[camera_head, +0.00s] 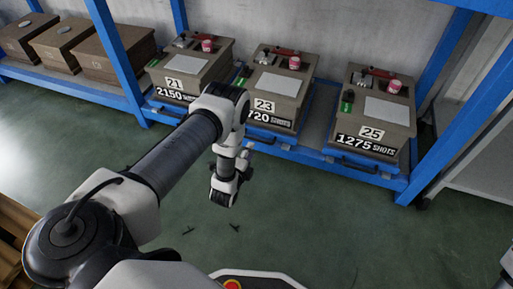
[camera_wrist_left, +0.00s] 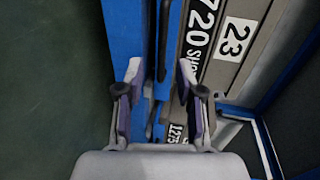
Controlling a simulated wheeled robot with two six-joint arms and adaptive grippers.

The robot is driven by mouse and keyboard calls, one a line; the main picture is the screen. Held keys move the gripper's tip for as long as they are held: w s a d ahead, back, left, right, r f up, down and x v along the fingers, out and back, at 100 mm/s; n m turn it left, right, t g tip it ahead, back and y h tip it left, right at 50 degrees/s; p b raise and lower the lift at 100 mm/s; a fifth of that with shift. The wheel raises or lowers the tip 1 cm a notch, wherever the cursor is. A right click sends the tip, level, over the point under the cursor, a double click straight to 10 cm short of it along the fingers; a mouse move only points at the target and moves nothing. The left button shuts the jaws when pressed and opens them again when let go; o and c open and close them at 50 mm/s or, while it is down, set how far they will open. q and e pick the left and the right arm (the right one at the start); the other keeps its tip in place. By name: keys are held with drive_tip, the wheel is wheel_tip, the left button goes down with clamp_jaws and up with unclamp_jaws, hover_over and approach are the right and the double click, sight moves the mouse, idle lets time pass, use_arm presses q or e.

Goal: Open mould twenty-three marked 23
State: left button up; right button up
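Mould 23 (camera_head: 274,92) is a grey-brown box with a black label, a white 23 plate and a white top panel. It sits on the blue shelf between two similar moulds, and my left arm covers part of its left side. In the left wrist view, its 23 plate (camera_wrist_left: 235,39) shows sideways at upper right. I cannot tell whether a finger touches the bar. My right gripper is not in view.
Mould 21 (camera_head: 187,68) stands left of mould 23 and mould 25 (camera_head: 373,115) right of it. Brown boxes (camera_head: 110,50) fill the shelf farther left. Blue uprights (camera_head: 118,55) frame the rack. The green floor (camera_head: 330,215) in front is mostly clear, with small dark marks.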

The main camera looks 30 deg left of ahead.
sight(256, 139)
use_arm(q)
drive_tip(key=b+x, duration=0.4)
drive_tip(key=x, duration=0.4)
drive_tip(key=shift+r, duration=0.1)
drive_tip(key=shift+s, duration=0.1)
clamp_jaws()
